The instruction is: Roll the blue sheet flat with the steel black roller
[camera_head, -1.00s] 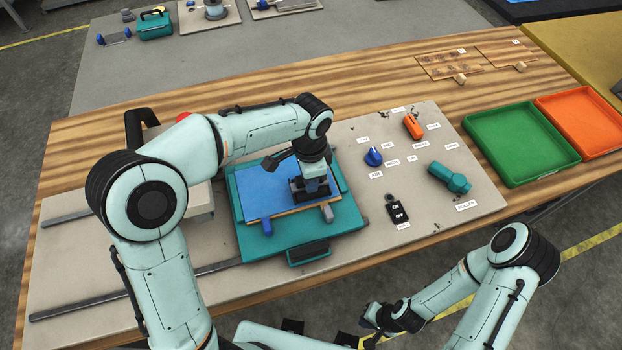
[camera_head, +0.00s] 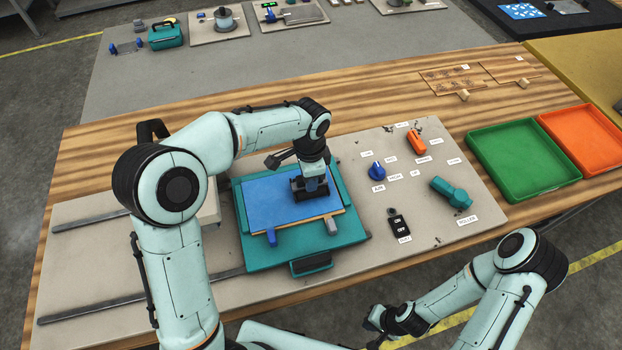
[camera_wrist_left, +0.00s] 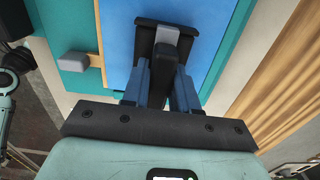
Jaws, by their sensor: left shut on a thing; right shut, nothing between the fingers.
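The blue sheet (camera_head: 270,208) lies on a teal plate (camera_head: 262,256), with a wooden strip along its front edge. My left gripper (camera_head: 312,181) is above the sheet's right part. It is shut on the roller (camera_head: 302,192), a black block with a grey piece, which appears to be at or just over the sheet. The left wrist view shows the roller (camera_wrist_left: 150,40) over the blue sheet (camera_wrist_left: 116,60), between the blue-grey fingers. The roller's underside is hidden, so contact is unclear. My right gripper (camera_head: 373,322) is shut and empty, low in front of the bench.
A blue clip (camera_head: 271,238) and a grey clip (camera_head: 330,225) stand at the sheet's front edge. A blue knob (camera_head: 377,170), an orange switch (camera_head: 416,142) and a teal holder (camera_head: 452,192) are to the right. Green (camera_head: 530,185) and orange (camera_head: 607,152) trays stand farther right.

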